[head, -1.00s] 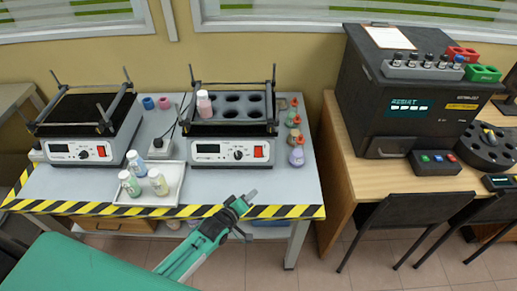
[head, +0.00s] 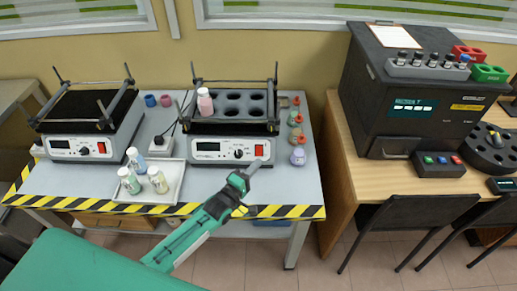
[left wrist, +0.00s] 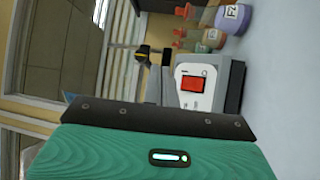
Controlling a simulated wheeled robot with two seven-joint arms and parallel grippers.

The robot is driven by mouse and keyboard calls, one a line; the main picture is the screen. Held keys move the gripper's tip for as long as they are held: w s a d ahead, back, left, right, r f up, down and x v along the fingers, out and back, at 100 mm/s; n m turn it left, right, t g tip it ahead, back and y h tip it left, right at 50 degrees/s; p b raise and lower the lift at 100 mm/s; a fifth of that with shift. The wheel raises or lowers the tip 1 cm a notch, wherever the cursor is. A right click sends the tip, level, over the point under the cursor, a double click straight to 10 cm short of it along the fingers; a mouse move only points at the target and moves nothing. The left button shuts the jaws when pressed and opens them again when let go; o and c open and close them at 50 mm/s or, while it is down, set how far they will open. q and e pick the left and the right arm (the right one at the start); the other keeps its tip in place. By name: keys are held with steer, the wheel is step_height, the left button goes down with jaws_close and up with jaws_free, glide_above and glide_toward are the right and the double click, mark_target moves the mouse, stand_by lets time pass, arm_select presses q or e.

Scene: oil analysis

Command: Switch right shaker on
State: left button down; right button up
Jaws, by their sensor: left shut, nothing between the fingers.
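The right shaker (head: 187,158) stands on the grey table, with a white front panel, a dark display, a black knob (head: 238,154) and a red switch (head: 259,150). A bottle with a pink band (head: 205,102) stands in its rack of round holes. My left gripper (head: 252,168) is shut and empty, just in front of and below the red switch, its tip appearing close to the panel. Whether it touches cannot be told. In the left wrist view the red switch (left wrist: 193,83) shows on the white panel, beyond the gripper body (left wrist: 150,121). My right gripper is not in view.
A left shaker (head: 65,147) stands on the same table. A white tray (head: 133,197) with several bottles lies in front of and between the shakers. Small flasks (head: 298,156) stand right of the right shaker. A dark analyzer (head: 395,105) is on the wooden desk.

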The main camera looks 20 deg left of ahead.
mark_target(256, 154)
arm_select(q)
steer(key=w+a+f+b, duration=0.2)
steer(key=w+f+b, duration=0.1)
steer(key=w+b, duration=0.3)
steer(key=shift+w, duration=0.7)
stand_by(0.7)
steer(key=shift+w+a+f, duration=0.1)
stand_by(0.7)
steer(key=shift+w+f+b, duration=0.1)
steer(key=shift+w+b, duration=0.2)
steer(key=shift+b, duration=0.05)
steer(key=shift+a, duration=0.1)
